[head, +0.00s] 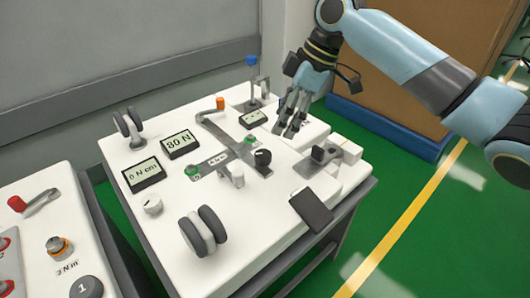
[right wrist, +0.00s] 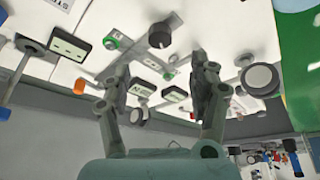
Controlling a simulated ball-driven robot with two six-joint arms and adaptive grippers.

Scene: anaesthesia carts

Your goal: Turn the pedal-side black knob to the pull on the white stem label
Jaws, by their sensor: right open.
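The black knob (head: 262,157) sits on the white cart top near its middle, on the side toward the black pedal-like pad (head: 311,209). It also shows in the right wrist view (right wrist: 160,35), beyond the fingertips. A metal plate with a pale label (head: 218,159) lies left of the knob; its print is too small to read. My right gripper (head: 292,126) is open and empty above the cart's far right part, behind the knob and apart from it. Its two fingers also show in the right wrist view (right wrist: 162,82). My left gripper is out of view.
A lever with an orange end (head: 220,103), a white upright piece (head: 237,174) and a green ring (head: 191,169) stand near the knob. A clamp-like block (head: 322,155) is to its right. Double grey wheels (head: 203,230) stand in front. A second cart (head: 45,190) is at left.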

